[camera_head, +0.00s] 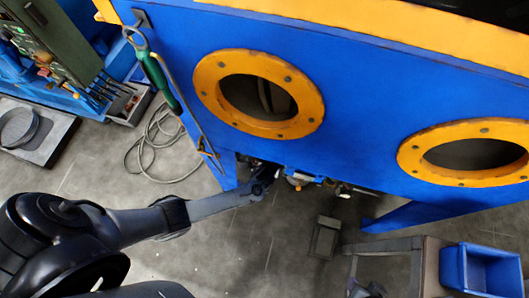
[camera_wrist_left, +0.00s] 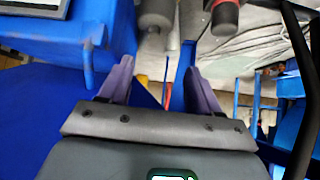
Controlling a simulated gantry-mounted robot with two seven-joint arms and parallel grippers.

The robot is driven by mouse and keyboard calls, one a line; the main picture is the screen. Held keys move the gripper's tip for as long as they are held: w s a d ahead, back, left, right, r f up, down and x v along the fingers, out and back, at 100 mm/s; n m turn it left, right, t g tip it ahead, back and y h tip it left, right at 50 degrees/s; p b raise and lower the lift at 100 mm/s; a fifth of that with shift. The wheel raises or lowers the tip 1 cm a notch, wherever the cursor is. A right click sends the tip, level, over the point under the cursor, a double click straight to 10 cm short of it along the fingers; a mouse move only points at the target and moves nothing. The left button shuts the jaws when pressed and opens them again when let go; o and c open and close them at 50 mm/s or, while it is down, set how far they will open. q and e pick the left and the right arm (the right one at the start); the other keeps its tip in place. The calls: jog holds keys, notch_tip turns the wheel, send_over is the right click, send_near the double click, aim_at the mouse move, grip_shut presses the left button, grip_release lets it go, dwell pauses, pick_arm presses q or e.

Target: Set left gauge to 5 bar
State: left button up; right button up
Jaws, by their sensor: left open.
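My left arm reaches in from the left in the head view. Its gripper (camera_head: 264,180) is under the lower edge of the blue blasting cabinet (camera_head: 345,110). In the left wrist view the two fingers of this gripper (camera_wrist_left: 160,85) stand apart with nothing held between them. A grey cylindrical knob (camera_wrist_left: 155,14) and a dark knob with a red part (camera_wrist_left: 223,16) lie beyond the fingertips, apart from them. A small brass-coloured round fitting (camera_head: 298,180), possibly a gauge, sits right of the gripper. No dial reading is legible. A dark part at the bottom edge may be my right gripper (camera_head: 366,290).
Two orange-ringed portholes (camera_head: 206,85) (camera_head: 409,160) are on the cabinet front. A green-handled tool (camera_head: 158,80) hangs at its left. A stool (camera_head: 395,246) and blue bin (camera_head: 480,270) stand lower right. A cable lies on the open floor at left.

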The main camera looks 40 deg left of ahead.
pick_arm(q)
jog(key=shift+d+r+p, duration=0.2)
jog(key=shift+d+r, duration=0.3)
jog(key=shift+d, duration=0.3)
jog(key=shift+d+r+p, duration=0.15)
jog(key=shift+d+r, duration=0.3)
jog(key=shift+d, duration=0.3)
pick_arm(e)
jog(key=shift+r, duration=0.5)
